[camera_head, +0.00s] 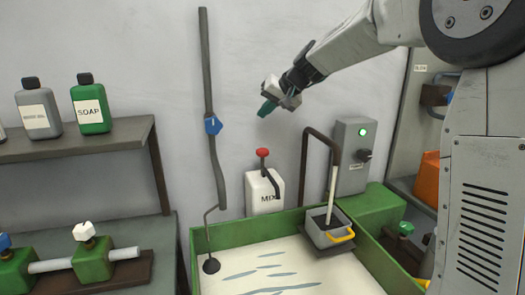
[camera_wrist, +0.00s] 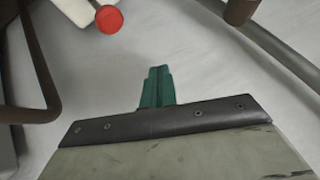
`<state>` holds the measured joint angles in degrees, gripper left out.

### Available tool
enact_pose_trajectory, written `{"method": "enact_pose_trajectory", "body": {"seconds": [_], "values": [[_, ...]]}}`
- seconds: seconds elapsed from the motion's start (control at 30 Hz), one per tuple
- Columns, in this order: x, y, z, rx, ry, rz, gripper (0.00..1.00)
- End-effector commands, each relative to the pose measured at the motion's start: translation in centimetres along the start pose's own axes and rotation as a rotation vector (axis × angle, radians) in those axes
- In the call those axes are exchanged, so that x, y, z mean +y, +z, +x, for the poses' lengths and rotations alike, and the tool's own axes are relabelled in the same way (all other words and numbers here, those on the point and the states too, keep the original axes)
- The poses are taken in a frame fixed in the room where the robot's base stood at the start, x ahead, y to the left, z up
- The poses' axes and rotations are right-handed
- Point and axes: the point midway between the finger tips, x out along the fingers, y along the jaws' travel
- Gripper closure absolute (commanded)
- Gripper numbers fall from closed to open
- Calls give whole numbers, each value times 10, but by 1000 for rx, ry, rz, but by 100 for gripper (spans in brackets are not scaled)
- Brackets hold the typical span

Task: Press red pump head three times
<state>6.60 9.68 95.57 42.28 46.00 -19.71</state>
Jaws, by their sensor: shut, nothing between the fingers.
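The jug stands behind the green-rimmed tank, against the wall. My gripper (camera_head: 267,108) is above the pump head, apart from it, with its green fingers pointing down and left. In the wrist view the red pump head (camera_wrist: 109,19) shows near the top, left of my green fingertips (camera_wrist: 157,72). The fingers are together and hold nothing. The lower part of the jug is hidden behind the tank rim.
A grey pipe with a blue valve (camera_head: 213,125) runs down the wall left of the jug. A curved brown pipe (camera_head: 306,165) and a grey box with a yellow handle (camera_head: 329,230) stand to its right. The green tank rim (camera_head: 250,228) lies in front. A control box (camera_head: 352,150) shows a green light.

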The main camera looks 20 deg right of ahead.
Motion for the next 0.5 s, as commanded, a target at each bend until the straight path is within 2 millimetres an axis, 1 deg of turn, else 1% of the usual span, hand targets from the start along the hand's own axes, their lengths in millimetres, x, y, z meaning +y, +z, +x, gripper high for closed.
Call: {"method": "enact_pose_trajectory", "body": {"seconds": [0.17, 0.27, 0.5], "values": [[1, 1, 2, -1, 1, 1, 100], [5, 5, 7, -2, 1, 1, 100], [22, 21, 29, -2, 1, 3, 100]]}}
